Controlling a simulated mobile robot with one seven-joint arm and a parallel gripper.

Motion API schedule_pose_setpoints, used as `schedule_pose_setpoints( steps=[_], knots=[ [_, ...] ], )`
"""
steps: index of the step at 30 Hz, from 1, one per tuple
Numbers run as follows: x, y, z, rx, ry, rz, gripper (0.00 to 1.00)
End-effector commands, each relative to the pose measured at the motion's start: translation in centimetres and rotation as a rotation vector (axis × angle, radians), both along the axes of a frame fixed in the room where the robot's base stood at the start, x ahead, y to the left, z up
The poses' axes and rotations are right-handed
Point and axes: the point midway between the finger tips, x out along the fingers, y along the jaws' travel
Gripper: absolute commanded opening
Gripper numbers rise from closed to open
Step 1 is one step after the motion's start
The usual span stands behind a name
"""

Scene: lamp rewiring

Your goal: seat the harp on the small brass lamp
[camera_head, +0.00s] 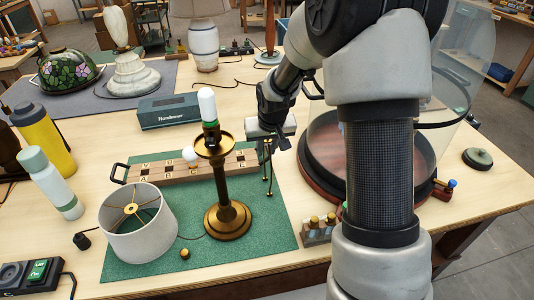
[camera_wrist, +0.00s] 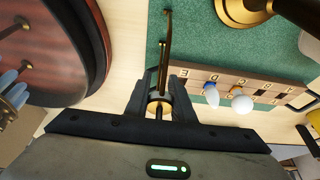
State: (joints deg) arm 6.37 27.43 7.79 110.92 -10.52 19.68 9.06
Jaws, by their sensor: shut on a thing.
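The small brass lamp (camera_head: 229,190) stands upright on a green mat (camera_head: 165,258), with a shallow brass cup at its top. A white cylinder with a green band (camera_head: 207,104) rises above the cup. My gripper (camera_head: 268,140) is right of the lamp's upper part, apart from it. It is shut on the harp (camera_head: 266,172), whose thin brass legs hang below the jaws. In the wrist view the harp (camera_wrist: 165,48) runs away from between the jaws (camera_wrist: 160,95), seen nearly edge-on. The lamp's round brass base (camera_wrist: 243,10) shows at the top right.
A wooden rack (camera_head: 165,174) with a white bulb (camera_head: 190,155) lies behind the lamp. A white shade (camera_head: 137,222) sits left of it on the mat. A glass dome on a dark red base (camera_head: 312,170) stands close right of my gripper. A grey-green box (camera_head: 168,112) is behind.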

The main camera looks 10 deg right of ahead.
Motion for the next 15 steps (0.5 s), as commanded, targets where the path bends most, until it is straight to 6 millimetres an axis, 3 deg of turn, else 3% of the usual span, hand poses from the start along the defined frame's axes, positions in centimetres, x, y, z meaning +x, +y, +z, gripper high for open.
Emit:
schedule_pose_setpoints(
  steps=[15],
  knots=[
    [0.1, 0.0, 8.8, 0.000, -0.004, 0.001, 0.00]
  ],
)
